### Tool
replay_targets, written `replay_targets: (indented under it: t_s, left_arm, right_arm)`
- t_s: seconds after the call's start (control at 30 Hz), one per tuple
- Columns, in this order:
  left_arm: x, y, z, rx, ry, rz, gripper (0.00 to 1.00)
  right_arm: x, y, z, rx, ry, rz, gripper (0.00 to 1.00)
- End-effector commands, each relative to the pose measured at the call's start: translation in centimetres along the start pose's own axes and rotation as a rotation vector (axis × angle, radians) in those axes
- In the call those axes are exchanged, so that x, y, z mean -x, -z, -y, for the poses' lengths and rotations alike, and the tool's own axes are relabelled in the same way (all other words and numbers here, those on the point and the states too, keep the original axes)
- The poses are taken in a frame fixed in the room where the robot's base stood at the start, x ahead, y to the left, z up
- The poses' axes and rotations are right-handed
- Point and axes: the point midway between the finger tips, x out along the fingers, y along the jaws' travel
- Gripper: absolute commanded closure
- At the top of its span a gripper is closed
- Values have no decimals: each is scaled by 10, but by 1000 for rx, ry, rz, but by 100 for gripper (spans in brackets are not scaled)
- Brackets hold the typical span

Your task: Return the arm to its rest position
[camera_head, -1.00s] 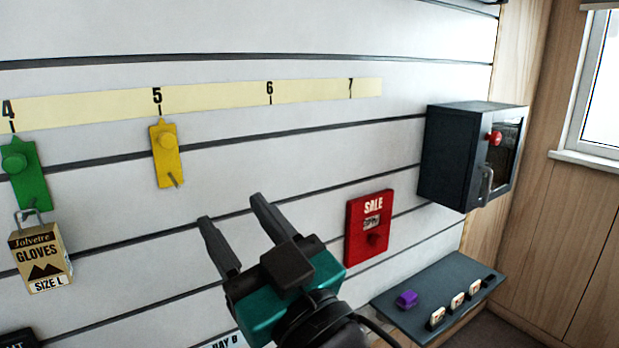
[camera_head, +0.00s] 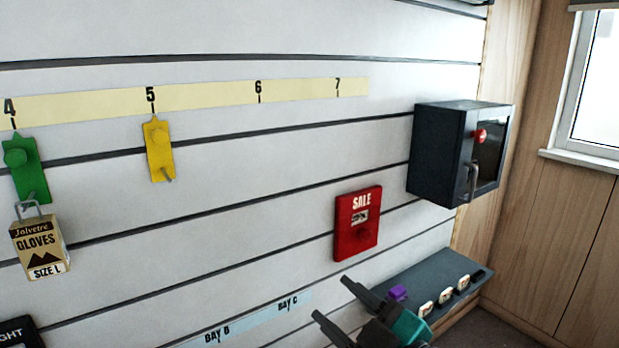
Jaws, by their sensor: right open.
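My right gripper (camera_head: 333,298) is low in the head view, right of centre, in front of the slatted wall and the near end of the grey shelf. Its two dark fingers point up and left and stand apart, with nothing between them. Its teal body (camera_head: 410,327) is partly cut off by the bottom edge. My left gripper is not in the picture.
A red SALE box (camera_head: 357,224) is on the wall above the gripper. A dark cabinet (camera_head: 440,152) juts out at right. The grey shelf (camera_head: 425,272) holds a purple block (camera_head: 398,292) and several pale blocks. Green (camera_head: 27,170) and yellow (camera_head: 159,150) hooks hang left, with a gloves packet (camera_head: 39,246).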

Motion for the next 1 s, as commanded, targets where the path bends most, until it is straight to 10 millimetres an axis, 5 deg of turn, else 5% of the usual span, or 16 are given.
replay_targets:
  t_s: [0.27, 0.6, 0.83, 1.0]
  left_arm:
    - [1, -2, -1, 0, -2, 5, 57]
    - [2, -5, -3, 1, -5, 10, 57]
    - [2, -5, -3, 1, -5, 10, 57]
    - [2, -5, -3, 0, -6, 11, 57]
  right_arm:
    - [38, -109, 22, -128, -4, 240, 48]
    - [160, -254, 65, -251, -1, 615, 48]
    - [250, -309, 88, -292, 8, 810, 48]
    - [230, -295, 112, -431, -66, 782, 48]
